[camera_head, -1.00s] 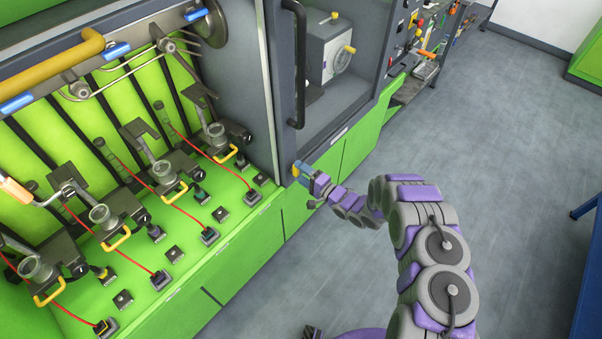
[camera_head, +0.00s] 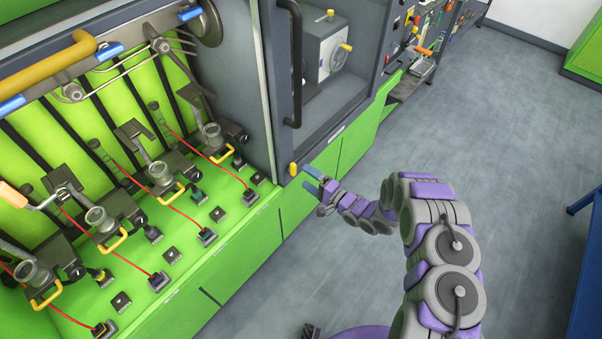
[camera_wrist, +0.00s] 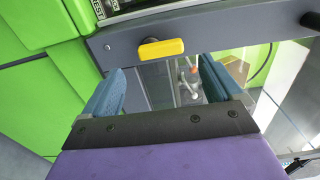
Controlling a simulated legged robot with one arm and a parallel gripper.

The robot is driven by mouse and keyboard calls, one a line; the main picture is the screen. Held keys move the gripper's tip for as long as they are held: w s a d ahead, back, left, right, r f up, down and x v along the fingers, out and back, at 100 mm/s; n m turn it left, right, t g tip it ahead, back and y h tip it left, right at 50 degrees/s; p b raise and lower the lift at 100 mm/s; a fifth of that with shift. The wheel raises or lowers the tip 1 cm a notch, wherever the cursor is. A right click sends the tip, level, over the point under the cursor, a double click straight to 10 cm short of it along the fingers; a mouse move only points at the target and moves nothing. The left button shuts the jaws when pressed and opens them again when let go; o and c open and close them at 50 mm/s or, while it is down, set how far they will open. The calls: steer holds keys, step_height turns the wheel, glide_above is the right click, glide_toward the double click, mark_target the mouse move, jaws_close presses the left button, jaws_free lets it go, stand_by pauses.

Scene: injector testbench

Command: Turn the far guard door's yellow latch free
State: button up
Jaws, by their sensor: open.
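The yellow latch (camera_head: 293,169) sits at the lower corner of the guard door frame, beside the lower end of the black door handle (camera_head: 292,60). In the wrist view the latch (camera_wrist: 161,49) is a rounded yellow bar on the grey frame, lying nearly level across the picture. My gripper (camera_head: 312,180) is open and empty, just right of the latch and apart from it. In the wrist view its two blue fingers (camera_wrist: 160,88) point toward the frame, with the latch beyond and between them. The guard door (camera_head: 335,70) looks closed.
Left of the door, a green bench (camera_head: 190,250) holds several clamps with yellow handles and red cables. A grey and white unit (camera_head: 328,50) with yellow knobs stands behind the door's glass. The grey floor (camera_head: 480,150) to the right is clear.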

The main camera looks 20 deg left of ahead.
steer(key=v, duration=1.2)
steer(key=shift+d, duration=0.4)
